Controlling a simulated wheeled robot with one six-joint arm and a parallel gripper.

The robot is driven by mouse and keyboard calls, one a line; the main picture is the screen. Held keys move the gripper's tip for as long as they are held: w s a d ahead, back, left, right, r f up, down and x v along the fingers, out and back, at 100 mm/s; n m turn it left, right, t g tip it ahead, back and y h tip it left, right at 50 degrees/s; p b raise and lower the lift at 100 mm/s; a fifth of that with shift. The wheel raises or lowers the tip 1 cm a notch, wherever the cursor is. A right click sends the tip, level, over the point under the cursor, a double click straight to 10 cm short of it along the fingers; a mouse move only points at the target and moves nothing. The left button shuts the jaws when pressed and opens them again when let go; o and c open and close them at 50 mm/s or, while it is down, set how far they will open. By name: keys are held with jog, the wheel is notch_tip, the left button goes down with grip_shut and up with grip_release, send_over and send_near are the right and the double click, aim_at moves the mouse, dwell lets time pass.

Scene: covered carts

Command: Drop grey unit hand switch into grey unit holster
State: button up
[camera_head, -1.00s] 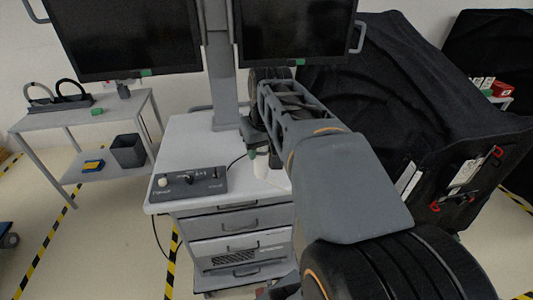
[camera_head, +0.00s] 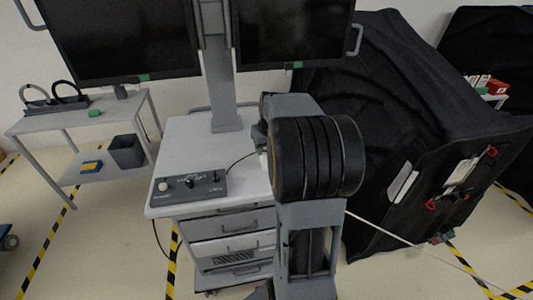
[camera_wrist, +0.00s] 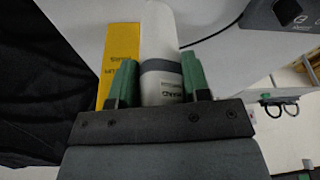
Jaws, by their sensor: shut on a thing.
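In the wrist view my gripper (camera_wrist: 157,78) has its two green fingers closed on the white hand switch (camera_wrist: 162,88), one finger on each side of it. The switch has a grey band and small print that I cannot read. A pale shape lies just beyond the switch, and I cannot tell whether it is part of the switch or the holster. In the head view my arm hides most of the gripper and the switch. The grey unit (camera_head: 188,187) is a box with knobs on the cart top; its corner shows in the wrist view (camera_wrist: 285,14). I cannot make out the holster clearly.
The white cart (camera_head: 175,150) has drawers, with two monitors above it. A yellow label (camera_wrist: 120,62) is left of the switch. A thin dark cable crosses the cart top. A black-covered cart (camera_head: 400,110) stands close on the right. A grey side table (camera_head: 60,122) is at the left.

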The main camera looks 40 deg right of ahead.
aim_at(266, 154)
jog(key=shift+w+d+f, duration=0.15)
jog(key=shift+f, duration=1.7)
jog(key=shift+f, duration=0.15)
jog(key=o, duration=1.1)
